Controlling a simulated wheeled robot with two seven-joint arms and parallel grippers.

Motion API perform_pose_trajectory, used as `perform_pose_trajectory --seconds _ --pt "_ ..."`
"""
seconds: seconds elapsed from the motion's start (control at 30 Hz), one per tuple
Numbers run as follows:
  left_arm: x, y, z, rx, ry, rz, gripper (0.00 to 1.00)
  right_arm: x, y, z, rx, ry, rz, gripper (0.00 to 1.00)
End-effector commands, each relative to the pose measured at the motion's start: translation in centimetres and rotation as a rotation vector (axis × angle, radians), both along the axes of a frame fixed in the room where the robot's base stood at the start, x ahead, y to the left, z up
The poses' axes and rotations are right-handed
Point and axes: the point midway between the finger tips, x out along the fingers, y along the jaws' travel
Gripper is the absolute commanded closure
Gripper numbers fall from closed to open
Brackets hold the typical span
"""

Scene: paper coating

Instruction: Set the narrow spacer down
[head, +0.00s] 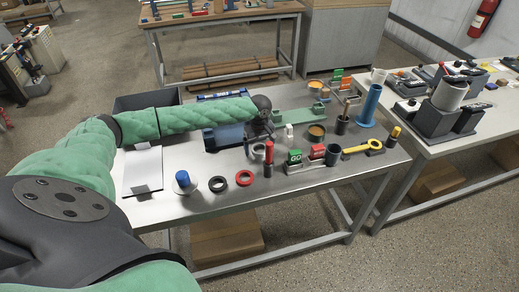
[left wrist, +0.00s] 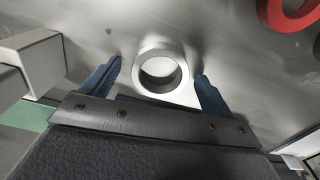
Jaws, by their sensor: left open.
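A pale metal ring, which looks like the narrow spacer (left wrist: 142,86), is between the two blue fingers of my left gripper (left wrist: 157,68) in the left wrist view. The fingers are open, with a gap on each side of the ring. The ring appears to rest on the steel table (left wrist: 215,35). In the head view my left gripper (head: 260,132) points down over the middle of the table, beside a grey ring-like part (head: 258,151); I cannot tell surely that this is the same spacer. My right gripper is not in view.
Green GO (head: 294,157) and red (head: 317,152) blocks stand right of the gripper.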

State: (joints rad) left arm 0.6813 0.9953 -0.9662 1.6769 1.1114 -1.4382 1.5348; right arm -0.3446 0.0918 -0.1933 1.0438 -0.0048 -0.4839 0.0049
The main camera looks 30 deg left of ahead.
Motion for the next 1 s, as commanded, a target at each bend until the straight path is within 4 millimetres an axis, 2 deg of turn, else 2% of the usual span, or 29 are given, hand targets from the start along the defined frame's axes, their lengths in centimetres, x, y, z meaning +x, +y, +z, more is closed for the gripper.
perform_pose_trajectory --seconds 0.17,0.4,0.47,0.77,1.0 --pt "0.0 0.0 0.0 0.000 0.000 0.000 0.15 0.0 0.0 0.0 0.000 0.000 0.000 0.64" --pt "0.0 0.0 0.0 0.000 0.000 0.000 0.61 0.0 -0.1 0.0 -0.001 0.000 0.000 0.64" --pt "0.0 0.0 0.0 0.000 0.000 0.000 0.65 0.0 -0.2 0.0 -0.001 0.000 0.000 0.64" --pt "0.0 0.0 0.5 -0.001 -0.001 0.000 0.65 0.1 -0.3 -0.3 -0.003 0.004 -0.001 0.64" --pt "0.1 0.0 3.5 0.000 -0.004 0.001 0.65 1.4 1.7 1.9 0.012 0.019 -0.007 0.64"
